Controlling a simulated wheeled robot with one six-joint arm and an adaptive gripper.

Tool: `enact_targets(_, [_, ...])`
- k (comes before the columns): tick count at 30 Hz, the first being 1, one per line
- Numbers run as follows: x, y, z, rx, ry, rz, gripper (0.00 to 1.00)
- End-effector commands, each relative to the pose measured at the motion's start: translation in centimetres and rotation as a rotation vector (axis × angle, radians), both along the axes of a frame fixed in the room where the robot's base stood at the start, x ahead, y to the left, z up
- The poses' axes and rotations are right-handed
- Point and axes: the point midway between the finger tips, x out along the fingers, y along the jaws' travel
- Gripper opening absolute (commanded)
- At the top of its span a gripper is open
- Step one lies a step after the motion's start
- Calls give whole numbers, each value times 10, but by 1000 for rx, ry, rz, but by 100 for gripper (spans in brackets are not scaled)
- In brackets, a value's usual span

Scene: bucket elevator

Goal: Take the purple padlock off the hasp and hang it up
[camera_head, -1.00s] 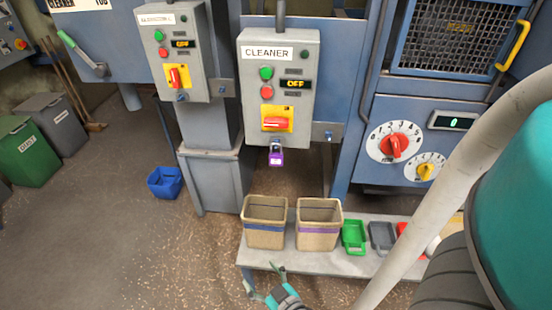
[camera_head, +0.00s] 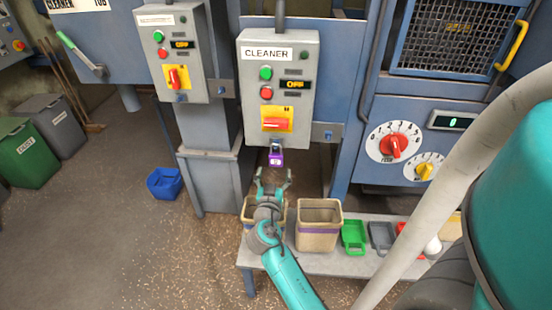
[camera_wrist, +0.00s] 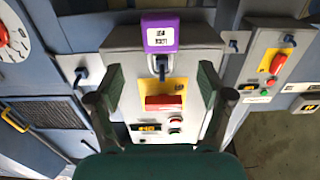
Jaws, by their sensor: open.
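The purple padlock (camera_head: 276,158) hangs below the red switch handle (camera_head: 277,124) on the grey CLEANER box (camera_head: 305,75). In the wrist view the padlock (camera_wrist: 160,35) shows at the top centre with a pale label on its face. Its shackle goes to the hasp (camera_wrist: 161,66) under the yellow switch plate. My gripper (camera_head: 273,178) is open and empty, just below the padlock in the head view. In the wrist view its two fingers (camera_wrist: 160,85) stand left and right of the switch, apart from the padlock.
A shelf (camera_head: 350,262) below holds a tan bin with a purple stripe (camera_head: 318,226), another tan bin partly hidden by my arm, and green (camera_head: 352,237) and grey trays. A second switch box (camera_head: 178,60) stands left. A blue bucket (camera_head: 164,183) is on the floor.

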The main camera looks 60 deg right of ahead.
Motion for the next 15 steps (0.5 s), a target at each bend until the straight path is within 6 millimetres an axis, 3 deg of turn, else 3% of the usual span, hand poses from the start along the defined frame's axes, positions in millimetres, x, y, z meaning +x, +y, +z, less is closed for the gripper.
enact_targets(3, [6, -15, 0, 0, 1, -2, 79])
enact_targets(15, [17, -41, 2, -1, 1, 0, 79])
